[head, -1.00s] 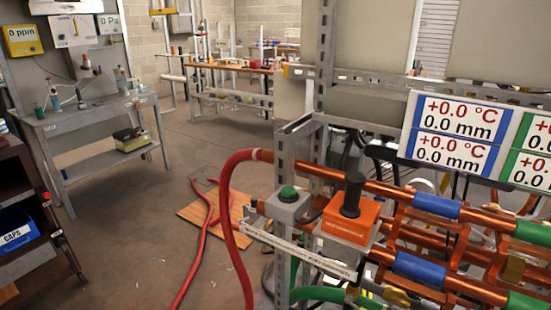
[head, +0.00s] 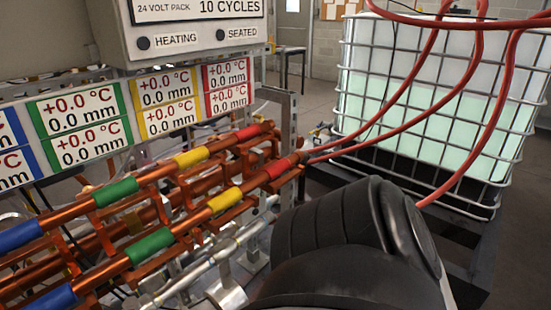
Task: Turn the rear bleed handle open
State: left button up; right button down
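No bleed handle can be made out for certain in the head view. Two copper pipes run from lower left to the middle, an upper pipe (head: 75,213) and a lower pipe (head: 104,268). Both carry blue, green, yellow and red bands, with the red bands at the far right end. Copper brackets and silver pipework (head: 206,262) lie below and beside them. A black link of my own arm fills the lower middle right and hides what is behind it. Neither gripper shows.
Sign panels with readings (head: 76,124) hang behind the pipes, under a grey control box (head: 115,40). A caged white tank (head: 440,95) stands at right. Red hoses (head: 392,132) stretch from the pipe ends across it. A grey upright post (head: 290,118) stands beside the pipe ends.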

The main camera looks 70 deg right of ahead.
aim_at(197, 233)
jog(key=z, duration=1.75)
jog(key=k, duration=0.15)
jog(key=u, duration=0.75)
jog(key=i, duration=0.75)
jog(key=u, duration=0.05)
